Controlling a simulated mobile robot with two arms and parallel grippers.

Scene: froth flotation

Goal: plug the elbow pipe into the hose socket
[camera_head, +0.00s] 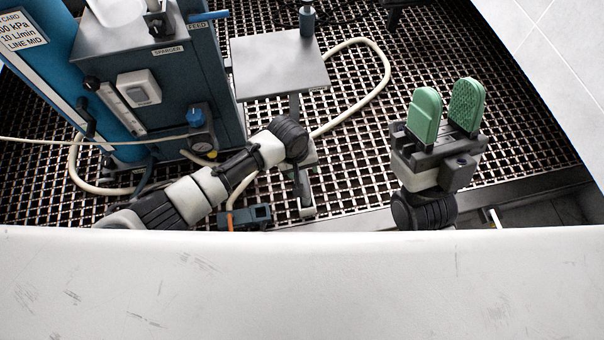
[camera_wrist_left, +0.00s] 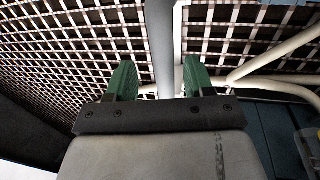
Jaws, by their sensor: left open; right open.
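My left gripper (camera_head: 306,166) points down beside the plate stand's post (camera_head: 294,108); the wrist hides most of it. In the left wrist view its green fingers (camera_wrist_left: 159,64) are apart, with a grey bar in line with the gap; I cannot tell whether they touch it. My right gripper (camera_head: 447,108) is open and empty, fingers up, over the grating at right. A cream hose (camera_head: 388,75) loops behind the stand and runs down behind my left wrist. A blue-grey block (camera_head: 250,216) lies low by an orange piece; I cannot tell whether it is the socket. I cannot clearly identify the elbow pipe.
A blue machine (camera_head: 205,75) with a gauge and sparger label stands at left. A grey plate (camera_head: 278,68) tops the stand, with a dark upright cylinder (camera_head: 307,20) at its far edge. The grating (camera_head: 350,165) is fairly clear between the grippers. A white surface (camera_head: 300,285) fills the foreground.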

